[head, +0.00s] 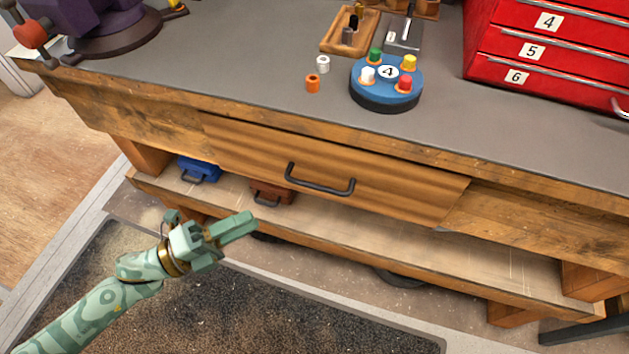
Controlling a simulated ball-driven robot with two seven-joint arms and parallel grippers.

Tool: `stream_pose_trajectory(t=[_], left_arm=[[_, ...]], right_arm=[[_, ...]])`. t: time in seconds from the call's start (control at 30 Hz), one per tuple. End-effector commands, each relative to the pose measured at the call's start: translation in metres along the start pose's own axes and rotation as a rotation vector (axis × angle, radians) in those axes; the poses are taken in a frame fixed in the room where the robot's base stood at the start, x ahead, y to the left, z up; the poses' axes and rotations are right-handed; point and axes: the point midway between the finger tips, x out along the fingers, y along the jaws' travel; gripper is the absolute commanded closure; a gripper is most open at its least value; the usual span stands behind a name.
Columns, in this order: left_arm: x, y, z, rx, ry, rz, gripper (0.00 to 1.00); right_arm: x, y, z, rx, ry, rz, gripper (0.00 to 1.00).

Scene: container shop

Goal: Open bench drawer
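The bench drawer (400,187) is a wooden front set under the grey bench top. It looks shut, roughly in line with the bench's front rail. Its dark bar handle (320,186) sits near the middle of the drawer front. My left gripper (248,224) is in front of the bench, lower and to the left of the handle, clear of it. Its green fingers point right and look close together, with no object seen between them; the gap is not clear from this angle. My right gripper is not in view.
The bench top (240,60) holds a blue round holder (372,94) with coloured pegs, loose white and orange pieces, a wooden tray (340,43) and a red drawer cabinet (530,50). Blue (200,170) and brown (270,192) boxes stand on the lower shelf. A dark mat (220,310) lies in front.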

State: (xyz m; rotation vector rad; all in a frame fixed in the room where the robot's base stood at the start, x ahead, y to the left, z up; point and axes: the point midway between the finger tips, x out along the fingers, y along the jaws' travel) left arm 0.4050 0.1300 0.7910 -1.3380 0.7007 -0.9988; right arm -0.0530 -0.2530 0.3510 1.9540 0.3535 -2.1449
Motion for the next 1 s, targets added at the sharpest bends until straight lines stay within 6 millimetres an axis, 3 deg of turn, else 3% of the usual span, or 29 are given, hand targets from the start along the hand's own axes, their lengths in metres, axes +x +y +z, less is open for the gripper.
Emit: stream_pose_trajectory(t=[0.4, 0.6, 0.8, 1.0], left_arm=[[0.101, 0.0, 0.002, -0.003, -0.003, -0.004, 0.68], [0.136, 0.001, 0.002, -0.005, -0.003, -0.002, 0.68], [0.15, 0.001, 0.002, -0.005, -0.005, 0.001, 0.68], [0.151, 0.001, 0.002, -0.006, -0.005, 0.001, 0.68]], right_arm=[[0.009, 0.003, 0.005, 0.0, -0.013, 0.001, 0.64], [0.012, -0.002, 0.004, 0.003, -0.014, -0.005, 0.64], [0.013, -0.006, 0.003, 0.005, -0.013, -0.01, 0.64], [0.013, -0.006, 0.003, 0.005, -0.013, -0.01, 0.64]])
